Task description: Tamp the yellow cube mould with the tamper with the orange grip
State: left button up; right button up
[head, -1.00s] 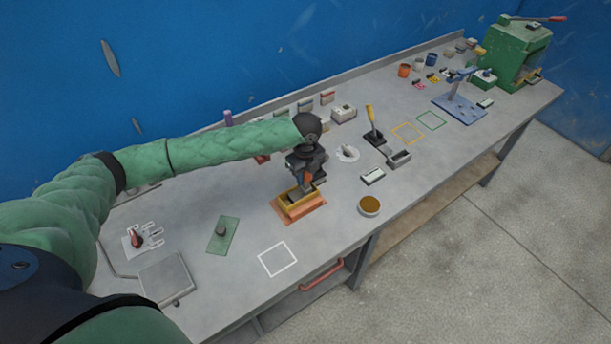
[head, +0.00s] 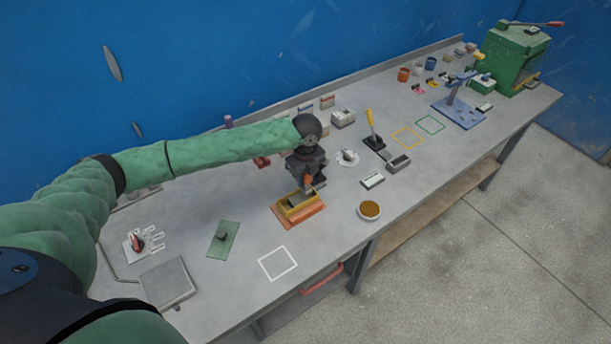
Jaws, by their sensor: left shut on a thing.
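The yellow cube mould (head: 289,206) sits on an orange base plate (head: 299,219) near the middle of the bench. My left gripper (head: 308,182) is above the mould's back right part, shut on the tamper with the orange grip (head: 307,181). Only a little of the orange grip shows between the dark fingers. The tamper's lower end is at the mould's opening; I cannot tell whether it touches what is inside. My right gripper is not in view.
A round bowl of brown material (head: 369,210) stands right of the mould. A green plate with a dark knob (head: 222,238) lies to the left. A yellow-handled tool (head: 371,128) stands behind right. The white outlined square (head: 277,263) in front is empty.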

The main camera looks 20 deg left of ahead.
pick_arm(q)
jog(key=shift+f, duration=1.3)
jog(key=shift+r, duration=0.1)
jog(key=shift+r, duration=1.75)
jog(key=shift+r, duration=0.1)
jog(key=shift+r, duration=3.4)
